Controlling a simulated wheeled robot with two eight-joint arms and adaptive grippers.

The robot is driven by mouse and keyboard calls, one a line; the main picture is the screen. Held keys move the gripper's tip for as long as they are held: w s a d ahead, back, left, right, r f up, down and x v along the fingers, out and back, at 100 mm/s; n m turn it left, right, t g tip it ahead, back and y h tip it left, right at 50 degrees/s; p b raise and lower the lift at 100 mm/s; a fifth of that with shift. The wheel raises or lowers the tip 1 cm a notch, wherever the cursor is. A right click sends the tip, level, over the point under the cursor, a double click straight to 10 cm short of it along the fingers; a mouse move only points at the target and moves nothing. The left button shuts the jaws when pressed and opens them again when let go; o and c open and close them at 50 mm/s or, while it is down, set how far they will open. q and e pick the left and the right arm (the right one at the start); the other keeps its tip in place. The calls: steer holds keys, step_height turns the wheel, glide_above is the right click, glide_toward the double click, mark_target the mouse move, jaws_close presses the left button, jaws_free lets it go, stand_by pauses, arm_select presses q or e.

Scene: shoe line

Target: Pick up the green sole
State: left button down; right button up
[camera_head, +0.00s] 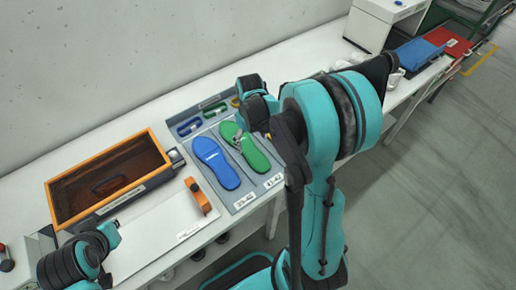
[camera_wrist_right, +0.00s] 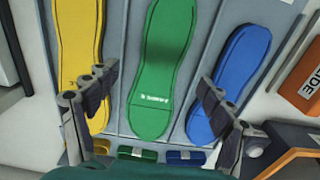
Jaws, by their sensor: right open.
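The green sole (camera_head: 252,154) lies on a grey tray (camera_head: 240,199), right of the blue sole (camera_head: 217,162). My right arm hides part of it in the head view. In the right wrist view, the green sole (camera_wrist_right: 165,62) lies lengthwise in the middle, between a yellow sole (camera_wrist_right: 79,45) and the blue sole (camera_wrist_right: 231,75). My right gripper (camera_wrist_right: 157,80) is open, with one finger on each side of the green sole's lower part, and nothing is gripped. I cannot tell its height above the sole. Part of my left arm shows at lower left; its gripper does not.
Small green (camera_wrist_right: 137,153) and blue (camera_wrist_right: 186,157) pieces lie beyond the soles' ends. An orange-rimmed box (camera_head: 152,182) stands left on the white table (camera_head: 290,56), and an orange block (camera_head: 198,194) stands nearer. Blue (camera_head: 417,52) and red (camera_head: 447,40) items lie far right.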

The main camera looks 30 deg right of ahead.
mark_target(251, 151)
steer(key=f, duration=0.2)
steer(key=f+b, duration=0.1)
steer(key=f, duration=0.1)
steer(key=f+b, duration=0.1)
steer(key=f, duration=0.1)
steer(key=shift+w, duration=0.3)
steer(key=shift+r, duration=0.15)
steer(key=shift+c, duration=0.2)
steer(key=shift+a, duration=0.1)
steer(key=c, duration=1.4)
